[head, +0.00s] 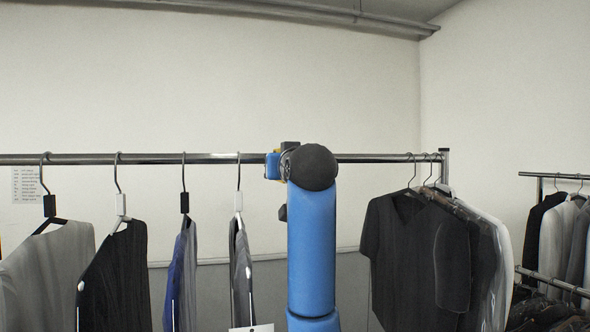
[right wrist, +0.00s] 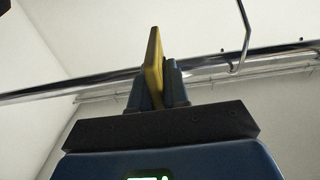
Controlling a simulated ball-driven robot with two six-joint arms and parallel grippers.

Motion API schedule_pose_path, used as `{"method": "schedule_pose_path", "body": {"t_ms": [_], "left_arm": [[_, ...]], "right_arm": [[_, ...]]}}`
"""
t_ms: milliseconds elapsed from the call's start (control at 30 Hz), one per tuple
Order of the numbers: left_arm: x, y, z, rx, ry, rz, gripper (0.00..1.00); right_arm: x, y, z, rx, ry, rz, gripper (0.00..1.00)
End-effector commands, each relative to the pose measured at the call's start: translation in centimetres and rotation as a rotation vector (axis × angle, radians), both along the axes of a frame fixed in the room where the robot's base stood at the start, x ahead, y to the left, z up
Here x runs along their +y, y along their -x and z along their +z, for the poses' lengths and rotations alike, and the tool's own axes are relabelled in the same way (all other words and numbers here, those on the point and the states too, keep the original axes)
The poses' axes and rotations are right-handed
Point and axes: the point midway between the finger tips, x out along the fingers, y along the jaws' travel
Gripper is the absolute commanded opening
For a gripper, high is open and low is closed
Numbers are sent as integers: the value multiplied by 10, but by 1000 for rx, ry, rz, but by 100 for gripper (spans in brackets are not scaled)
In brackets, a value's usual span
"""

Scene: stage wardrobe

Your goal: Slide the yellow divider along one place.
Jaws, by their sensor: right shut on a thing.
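The yellow divider (right wrist: 152,64) shows in the right wrist view as a flat plate, upright and slightly tilted, at the metal rail (right wrist: 95,86). My right gripper (right wrist: 160,84) is shut on it, with a finger on each side. In the head view my right gripper (head: 274,166) is at the rail (head: 215,158), mostly hidden behind my blue arm and its dark round joint. The divider is hidden there or too small to make out surely. My left gripper is not in view.
In the head view, several hangers with clothes, such as a black garment (head: 115,275) and a narrow grey one (head: 240,275), hang left of my arm. A packed group with a black T-shirt (head: 410,250) hangs at the right. A hanger hook (right wrist: 245,35) is right of the divider in the wrist view.

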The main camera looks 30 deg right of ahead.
Motion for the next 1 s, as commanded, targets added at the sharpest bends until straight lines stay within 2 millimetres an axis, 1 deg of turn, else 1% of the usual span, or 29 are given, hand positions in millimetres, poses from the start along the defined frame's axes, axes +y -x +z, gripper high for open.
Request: {"method": "schedule_pose_path", "body": {"t_ms": [33,133,467,500,567,600,633,867,1000], "left_arm": [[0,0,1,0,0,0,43],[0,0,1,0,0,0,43],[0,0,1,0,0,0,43],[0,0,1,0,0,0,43],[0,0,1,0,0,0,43],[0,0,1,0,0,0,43],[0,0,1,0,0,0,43],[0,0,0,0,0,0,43],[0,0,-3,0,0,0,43]], "right_arm": [[7,0,4,-8,1,3,0],[14,-2,4,-9,1,2,0],[15,-2,4,-10,2,0,0],[15,-2,4,-10,2,0,19],[15,-2,4,-9,2,0,28],[15,-2,3,-8,2,0,35],[15,-2,3,-7,2,0,36],[15,-3,1,-3,1,0,36],[16,1,0,-3,1,0,36]]}}
